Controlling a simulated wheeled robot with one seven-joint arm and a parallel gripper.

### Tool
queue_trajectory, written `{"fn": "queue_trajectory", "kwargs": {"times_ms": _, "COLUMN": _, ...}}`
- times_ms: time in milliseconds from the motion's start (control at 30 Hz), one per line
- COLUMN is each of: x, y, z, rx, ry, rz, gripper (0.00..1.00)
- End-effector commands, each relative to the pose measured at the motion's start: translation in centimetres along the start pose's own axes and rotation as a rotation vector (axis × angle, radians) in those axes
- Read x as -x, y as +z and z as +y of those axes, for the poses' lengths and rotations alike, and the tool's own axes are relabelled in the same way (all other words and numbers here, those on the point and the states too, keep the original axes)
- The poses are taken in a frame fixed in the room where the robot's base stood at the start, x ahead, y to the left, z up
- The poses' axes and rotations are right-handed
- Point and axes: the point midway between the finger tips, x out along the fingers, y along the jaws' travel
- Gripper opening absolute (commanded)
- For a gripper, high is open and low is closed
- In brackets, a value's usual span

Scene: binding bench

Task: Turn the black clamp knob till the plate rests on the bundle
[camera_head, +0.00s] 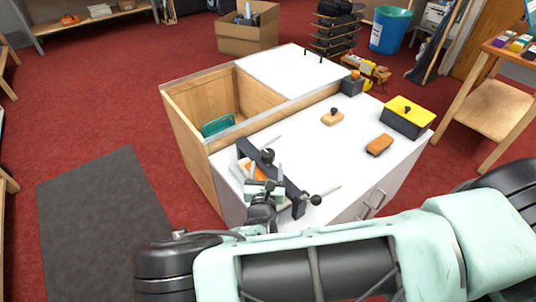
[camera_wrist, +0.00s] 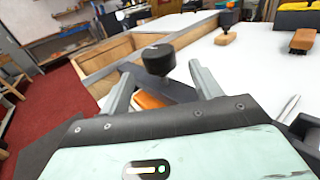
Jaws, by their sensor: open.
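The black clamp knob (camera_head: 267,156) stands on top of the dark clamp on the white bench top; it also shows in the wrist view (camera_wrist: 158,60). The clamp's dark bar (camera_head: 292,193) runs diagonally under it. An orange bundle (camera_head: 256,172) lies under the clamp and shows partly in the wrist view (camera_wrist: 149,101). Whether the plate touches the bundle is hidden. My gripper (camera_wrist: 160,76) is open, its two fingers apart on either side of the knob in the wrist view. In the head view my gripper (camera_head: 264,180) is close by the knob; contact cannot be told.
A yellow-topped black box (camera_head: 408,115), an orange-brown brush (camera_head: 379,145) and a wooden block with a black knob (camera_head: 332,118) sit farther back on the white bench top (camera_head: 310,150). An open wooden bin (camera_head: 185,110) adjoins at the left. Loose metal rods lie beside the clamp.

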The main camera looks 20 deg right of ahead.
Motion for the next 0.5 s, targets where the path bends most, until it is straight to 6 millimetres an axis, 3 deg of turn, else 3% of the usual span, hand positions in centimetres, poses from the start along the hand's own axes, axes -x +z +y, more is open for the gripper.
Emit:
{"fn": "queue_trajectory", "kwargs": {"times_ms": 200, "x": -3.9, "y": 0.1, "z": 0.0, "rx": -0.002, "ry": -0.002, "rz": -0.001, "gripper": 0.64}}
{"fn": "queue_trajectory", "kwargs": {"times_ms": 500, "x": -5.7, "y": 0.0, "z": 0.0, "rx": -0.001, "ry": 0.0, "rz": 0.0, "gripper": 0.64}}
